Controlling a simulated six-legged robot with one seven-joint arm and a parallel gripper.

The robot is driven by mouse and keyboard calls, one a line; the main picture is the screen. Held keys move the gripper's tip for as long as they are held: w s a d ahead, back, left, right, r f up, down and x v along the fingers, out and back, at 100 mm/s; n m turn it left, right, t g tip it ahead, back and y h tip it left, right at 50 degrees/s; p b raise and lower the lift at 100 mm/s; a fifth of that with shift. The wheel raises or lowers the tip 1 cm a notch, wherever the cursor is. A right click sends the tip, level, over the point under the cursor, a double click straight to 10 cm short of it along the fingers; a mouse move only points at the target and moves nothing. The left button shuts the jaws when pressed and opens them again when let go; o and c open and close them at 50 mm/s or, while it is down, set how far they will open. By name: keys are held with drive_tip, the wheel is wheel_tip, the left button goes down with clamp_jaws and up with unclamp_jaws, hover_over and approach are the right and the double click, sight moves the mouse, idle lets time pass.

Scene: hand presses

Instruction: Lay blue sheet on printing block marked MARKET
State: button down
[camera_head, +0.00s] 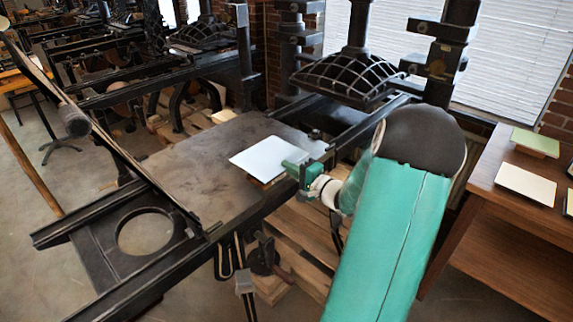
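A pale blue sheet (272,157) lies flat or nearly flat over the dark press bed (195,165), towards its right side. A brownish edge shows under the sheet's front corner; it may be a printing block, mostly hidden by the sheet. No MARKET marking can be read. My gripper (292,167), green with a pale wrist, is at the sheet's right front edge, touching it or very close. The fingertips are too small and overlapped by the sheet edge to tell whether they grip it.
A wooden table (500,225) at right holds a cream sheet (525,185) and a green-topped block (535,142). The press's black platen (348,78) hangs behind the sheet, between dark uprights. Black rails border the bed. The bed left of the sheet is bare.

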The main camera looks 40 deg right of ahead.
drive_tip(key=shift+f, duration=2.4)
drive_tip(key=c, duration=1.4)
unclamp_jaws()
drive_tip(key=shift+c, duration=0.2)
drive_tip(key=shift+s, duration=2.95)
